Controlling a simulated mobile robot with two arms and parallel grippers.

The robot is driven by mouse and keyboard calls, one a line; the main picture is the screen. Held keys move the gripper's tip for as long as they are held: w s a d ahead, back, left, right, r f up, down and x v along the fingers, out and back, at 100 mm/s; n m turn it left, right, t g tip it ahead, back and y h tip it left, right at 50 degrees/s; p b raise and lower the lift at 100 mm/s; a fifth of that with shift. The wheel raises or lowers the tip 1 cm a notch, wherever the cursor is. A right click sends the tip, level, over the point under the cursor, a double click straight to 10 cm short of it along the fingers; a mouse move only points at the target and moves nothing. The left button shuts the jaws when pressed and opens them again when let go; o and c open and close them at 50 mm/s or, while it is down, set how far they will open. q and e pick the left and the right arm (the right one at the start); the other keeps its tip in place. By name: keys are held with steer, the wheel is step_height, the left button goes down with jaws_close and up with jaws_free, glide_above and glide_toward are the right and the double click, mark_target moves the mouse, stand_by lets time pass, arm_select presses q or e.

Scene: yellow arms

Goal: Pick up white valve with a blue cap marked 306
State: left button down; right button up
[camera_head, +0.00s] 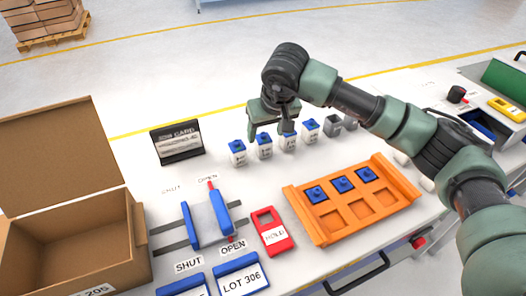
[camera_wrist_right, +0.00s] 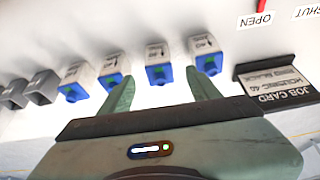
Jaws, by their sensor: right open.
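A row of white valves with blue caps stands on the white table; the second from the job card (camera_head: 264,147) is one of them, also seen in the wrist view (camera_wrist_right: 158,62). Its neighbours are the valve nearest the card (camera_head: 238,155) and the third valve (camera_head: 288,142). A fourth white valve (camera_head: 310,130) stands farther right. The markings are too small to read. My right gripper (camera_head: 267,132) is open and empty above the row. In the wrist view its fingertips (camera_wrist_right: 161,85) are spread on either side of the second valve, which stands ahead of them. My left gripper is out of view.
An orange tray (camera_head: 388,221) holds three blue-capped pieces. A red HOLD piece (camera_head: 272,232), a blue LOT 306 holder (camera_head: 242,275) and a cardboard box (camera_head: 70,235) are nearer.

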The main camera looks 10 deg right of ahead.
mark_target(265, 140)
steer(key=shift+x, duration=0.75)
steer(key=p+x, duration=0.2)
steer(key=x, duration=0.3)
steer(key=shift+f, duration=0.3)
steer(key=shift+w+f, duration=0.15)
steer(key=shift+f, duration=0.25)
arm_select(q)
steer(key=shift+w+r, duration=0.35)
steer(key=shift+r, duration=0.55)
arm_select(e)
steer(key=shift+c, duration=0.3)
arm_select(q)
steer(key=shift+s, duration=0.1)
arm_select(e)
jaws_close()
steer(key=shift+r, duration=0.1)
